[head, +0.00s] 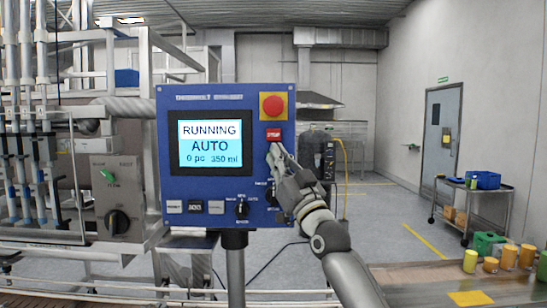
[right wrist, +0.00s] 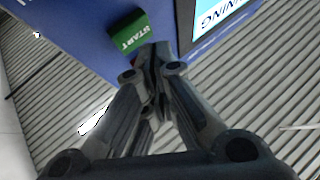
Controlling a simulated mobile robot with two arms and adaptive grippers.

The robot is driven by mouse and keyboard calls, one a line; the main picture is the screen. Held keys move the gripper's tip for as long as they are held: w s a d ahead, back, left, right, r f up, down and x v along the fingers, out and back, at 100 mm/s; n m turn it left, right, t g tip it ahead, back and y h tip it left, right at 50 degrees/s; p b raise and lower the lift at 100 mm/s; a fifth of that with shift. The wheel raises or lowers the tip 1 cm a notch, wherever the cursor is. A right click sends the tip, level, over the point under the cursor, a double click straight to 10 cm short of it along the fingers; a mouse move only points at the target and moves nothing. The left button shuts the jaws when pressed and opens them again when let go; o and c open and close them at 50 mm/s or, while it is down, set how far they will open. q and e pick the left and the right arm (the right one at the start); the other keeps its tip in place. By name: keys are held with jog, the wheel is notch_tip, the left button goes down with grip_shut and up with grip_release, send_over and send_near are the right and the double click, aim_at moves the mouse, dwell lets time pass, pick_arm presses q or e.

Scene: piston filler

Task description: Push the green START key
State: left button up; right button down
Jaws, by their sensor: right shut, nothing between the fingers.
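The blue control panel (head: 185,110) faces me in the head view. Its screen (head: 210,144) reads RUNNING, AUTO, 0 pc, 350 ml. The green START key (right wrist: 127,33) shows in the right wrist view; in the head view my gripper hides it, below the red STOP key (head: 274,134). My right gripper (head: 275,149) is shut and empty, with its fingertips at the panel. In the right wrist view the fingertips (right wrist: 153,52) are at the edge of the green key; I cannot tell whether they touch it. My left gripper is not in view.
A red emergency stop button (head: 273,105) on a yellow square sits above the STOP key. Small keys (head: 195,207) and a selector knob (head: 242,209) line the panel's lower edge. A wooden table (head: 420,275) with yellow containers (head: 508,257) stands at the lower right.

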jog(key=s+p, duration=0.2)
jog(key=s, duration=0.3)
dwell(0.4)
dwell(0.5)
